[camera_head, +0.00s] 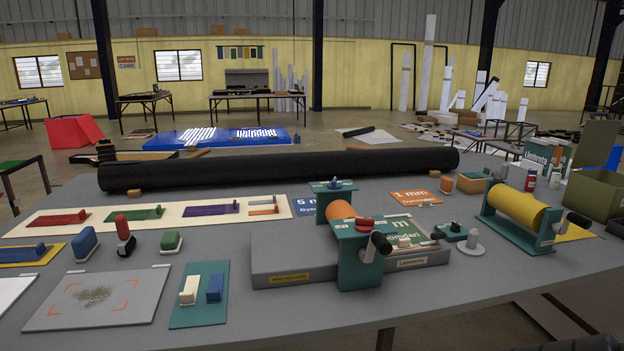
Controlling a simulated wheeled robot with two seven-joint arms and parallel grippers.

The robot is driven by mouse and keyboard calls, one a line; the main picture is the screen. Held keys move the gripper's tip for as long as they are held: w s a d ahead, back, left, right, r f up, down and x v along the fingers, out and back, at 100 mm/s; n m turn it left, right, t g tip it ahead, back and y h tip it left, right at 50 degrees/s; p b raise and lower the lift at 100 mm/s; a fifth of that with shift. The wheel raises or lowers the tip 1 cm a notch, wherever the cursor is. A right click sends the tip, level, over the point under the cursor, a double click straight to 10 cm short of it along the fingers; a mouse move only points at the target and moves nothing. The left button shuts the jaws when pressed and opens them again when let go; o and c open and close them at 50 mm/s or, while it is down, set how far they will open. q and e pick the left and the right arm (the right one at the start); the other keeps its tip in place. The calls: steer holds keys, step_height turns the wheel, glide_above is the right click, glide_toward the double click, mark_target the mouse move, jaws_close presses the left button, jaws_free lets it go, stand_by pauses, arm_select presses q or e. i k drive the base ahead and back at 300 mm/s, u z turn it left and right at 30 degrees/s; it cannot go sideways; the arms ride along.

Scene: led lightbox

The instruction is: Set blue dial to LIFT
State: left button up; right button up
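A small blue dial (334,183) sits on top of the far green end bracket of the orange-roller press (343,211) at the middle of the table. Its setting and any LIFT marking are too small to read. A red dial (365,223) sits on the near green bracket of the same press, beside a black crank handle (381,243). Neither of my grippers shows in this view. A dark shape at the bottom right edge is cut off and I cannot tell what it is.
A yellow-roller press (518,209) with a black handle stands at the right. A long black roll (280,169) lies across the back. Stamps and colour blocks fill the left side. The grey table's front strip (250,315) is mostly clear.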

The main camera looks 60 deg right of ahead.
mark_target(333, 185)
steer(key=k, duration=0.35)
steer(key=z, duration=0.85)
